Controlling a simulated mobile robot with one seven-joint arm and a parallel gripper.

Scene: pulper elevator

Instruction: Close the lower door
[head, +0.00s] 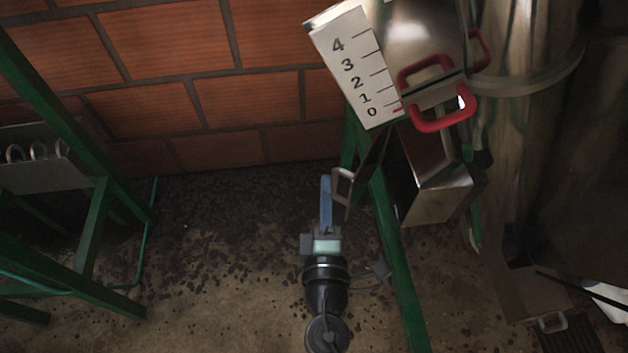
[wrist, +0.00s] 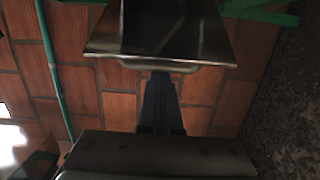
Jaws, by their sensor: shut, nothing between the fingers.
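The lower door appears to be the dark metal panel (head: 370,165) hanging off the left side of the shiny metal box below the scale, seen nearly edge-on. A pale loop handle (head: 343,187) is on its left edge. My gripper (head: 326,180) is shut and empty, its blue fingers just left of this handle; I cannot tell whether they touch it. In the wrist view, a metal panel (wrist: 165,40) with a bar handle (wrist: 160,65) along its lower edge fills the top. My fingers (wrist: 160,78) reach up to that handle and partly cover it.
The metal box (head: 440,190) sits under a white scale (head: 355,65) marked 0 to 4 and red handles (head: 443,120). A green leg (head: 395,260) stands right of my arm. A green frame (head: 90,240) stands left. A brick wall (head: 165,50) is behind; floor between is clear.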

